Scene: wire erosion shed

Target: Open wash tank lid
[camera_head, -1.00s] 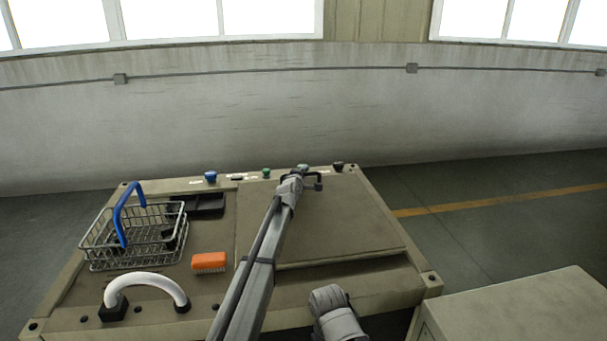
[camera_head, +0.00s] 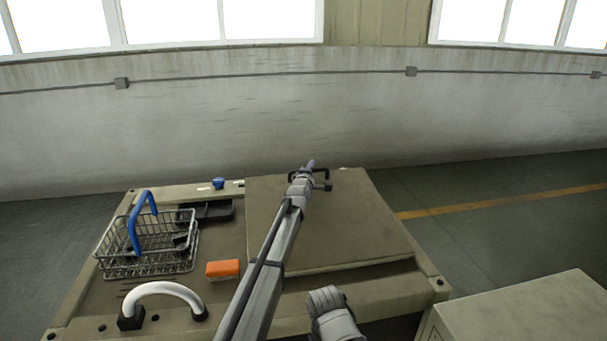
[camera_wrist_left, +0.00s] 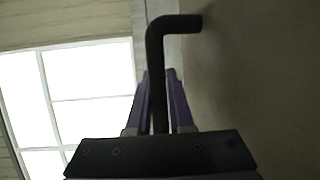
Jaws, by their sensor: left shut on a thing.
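The wash tank lid (camera_head: 350,230) is a flat grey-brown panel on the right part of the tank top. A dark bar handle (camera_head: 325,178) sits near the lid's far edge. My left gripper (camera_head: 309,170) reaches over the lid and is shut on this handle. In the left wrist view, the black bent handle (camera_wrist_left: 155,70) runs between the purple fingers (camera_wrist_left: 159,100), with the lid surface (camera_wrist_left: 250,70) at the right.
Left of the lid are a wire basket (camera_head: 120,262) with a blue handle, a black tray (camera_head: 218,211), an orange brush (camera_head: 222,270) and a white curved pipe (camera_head: 163,287). A blue knob (camera_head: 218,183) is at the back. A beige cabinet (camera_head: 520,310) stands at lower right.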

